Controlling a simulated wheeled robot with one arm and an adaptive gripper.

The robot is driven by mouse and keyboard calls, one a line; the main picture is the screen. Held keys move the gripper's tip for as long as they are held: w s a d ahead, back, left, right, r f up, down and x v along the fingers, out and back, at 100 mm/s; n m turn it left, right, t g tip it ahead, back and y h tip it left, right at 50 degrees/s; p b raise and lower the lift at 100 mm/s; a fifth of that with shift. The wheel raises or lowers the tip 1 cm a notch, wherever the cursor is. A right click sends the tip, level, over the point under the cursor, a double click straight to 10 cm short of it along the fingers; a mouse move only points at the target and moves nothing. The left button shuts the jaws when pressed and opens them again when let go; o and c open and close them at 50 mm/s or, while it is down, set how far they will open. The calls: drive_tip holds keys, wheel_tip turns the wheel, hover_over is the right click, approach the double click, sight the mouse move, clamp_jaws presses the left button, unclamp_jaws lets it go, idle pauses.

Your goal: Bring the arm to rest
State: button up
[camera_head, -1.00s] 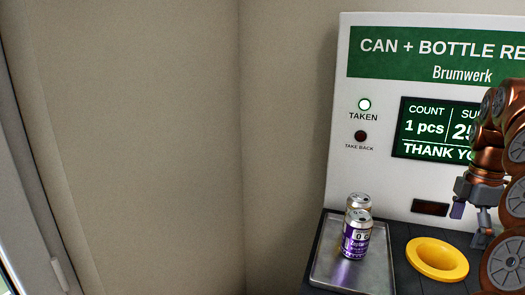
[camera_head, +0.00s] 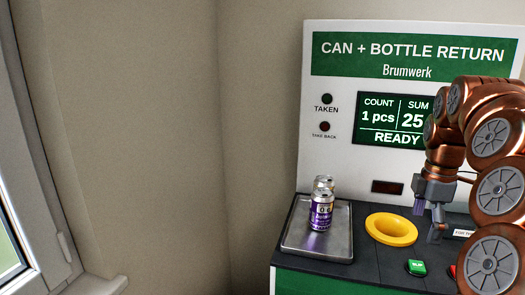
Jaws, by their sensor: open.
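My gripper (camera_head: 427,222) hangs from the copper-coloured arm, to the right of the yellow ring (camera_head: 391,229). Its fingers are apart, point down and hold nothing that I can see. It is above the dark counter (camera_head: 365,255) of the return machine (camera_head: 317,171). Part of the arm covers the right side of the machine's front and screen.
Two cans stand on a metal tray (camera_head: 292,240) at the left: a purple and white can (camera_head: 320,211) in front, partly hiding another can (camera_head: 324,182). A green button (camera_head: 416,267) is at the counter's front. The screen (camera_head: 385,118) reads 1 pcs, 25, READY.

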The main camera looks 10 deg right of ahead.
drive_tip(key=s+a+f+m, duration=0.2)
drive_tip(key=a, duration=0.8)
drive_tip(key=s+a+f+m, duration=0.1)
drive_tip(key=s+a+m, duration=0.15)
drive_tip(key=a, duration=0.65)
drive_tip(key=s+a+f+m+g, duration=0.1)
drive_tip(key=s+a+f+m, duration=0.3)
drive_tip(key=s, duration=0.4)
drive_tip(key=s+a+f+m+p, duration=0.1)
drive_tip(key=s+a+f+m, duration=0.3)
drive_tip(key=s+a+f, duration=0.2)
drive_tip(key=s, duration=0.2)
drive_tip(key=shift+s+f+g, duration=0.3)
drive_tip(key=shift+s+g, duration=0.1)
drive_tip(key=shift+a+m, duration=0.1)
drive_tip(key=shift+m, duration=0.15)
idle(0.8)
